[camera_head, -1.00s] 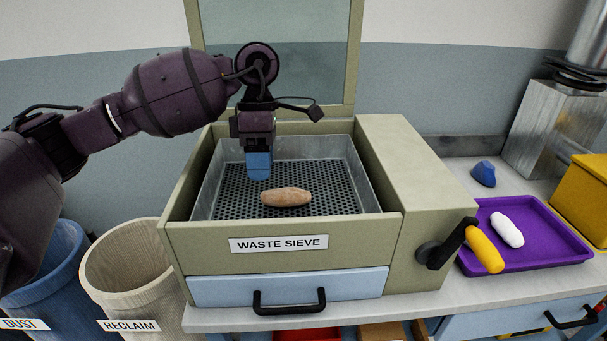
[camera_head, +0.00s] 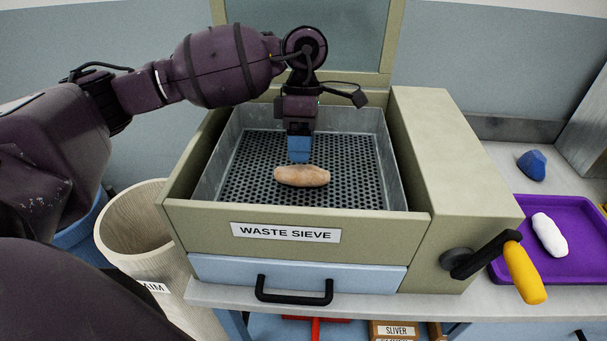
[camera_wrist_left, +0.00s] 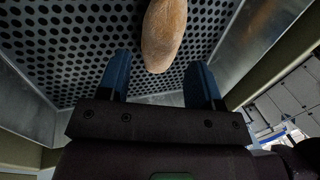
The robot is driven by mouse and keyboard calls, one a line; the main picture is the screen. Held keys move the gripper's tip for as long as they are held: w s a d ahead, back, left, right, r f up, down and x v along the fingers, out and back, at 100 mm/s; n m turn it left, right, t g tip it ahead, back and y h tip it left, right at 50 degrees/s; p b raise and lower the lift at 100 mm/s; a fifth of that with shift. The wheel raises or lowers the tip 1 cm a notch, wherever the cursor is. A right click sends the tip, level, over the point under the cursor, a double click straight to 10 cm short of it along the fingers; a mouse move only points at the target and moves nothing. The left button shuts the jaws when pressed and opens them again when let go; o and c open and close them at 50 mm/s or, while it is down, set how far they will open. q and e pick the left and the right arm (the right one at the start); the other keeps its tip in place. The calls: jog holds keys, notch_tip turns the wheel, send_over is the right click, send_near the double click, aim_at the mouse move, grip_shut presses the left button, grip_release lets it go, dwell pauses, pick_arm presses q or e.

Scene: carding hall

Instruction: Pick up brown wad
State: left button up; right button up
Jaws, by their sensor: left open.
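The brown wad (camera_head: 302,176) lies on the perforated floor of the waste sieve (camera_head: 300,218), towards its front. In the left wrist view the wad (camera_wrist_left: 164,35) shows ahead of the fingertips, roughly between their lines, its upper end cut off by the frame. My left gripper (camera_head: 299,157) points down inside the sieve, just behind the wad in the head view. In the left wrist view its two blue fingers (camera_wrist_left: 160,75) are apart, with nothing held. I cannot tell the exact height of the fingertips above the sieve floor. My right gripper is not in view.
Metal walls surround the sieve floor. A crank with a yellow handle (camera_head: 524,272) sticks out at the right. A purple tray (camera_head: 585,262) holds a white wad (camera_head: 549,235); a blue lump (camera_head: 532,164) lies behind it. A reclaim bin (camera_head: 128,245) stands at the left.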

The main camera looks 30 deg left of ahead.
aim_at(304, 166)
pick_arm(q)
jog(key=shift+d+x, duration=0.1)
jog(key=shift+x, duration=1.2)
jog(key=shift+d+x, duration=0.15)
jog(key=shift+x, duration=1.1)
jog(key=shift+w, duration=0.15)
jog(key=c, duration=0.6)
jog(key=shift+o, duration=0.2)
jog(key=shift+r, duration=0.15)
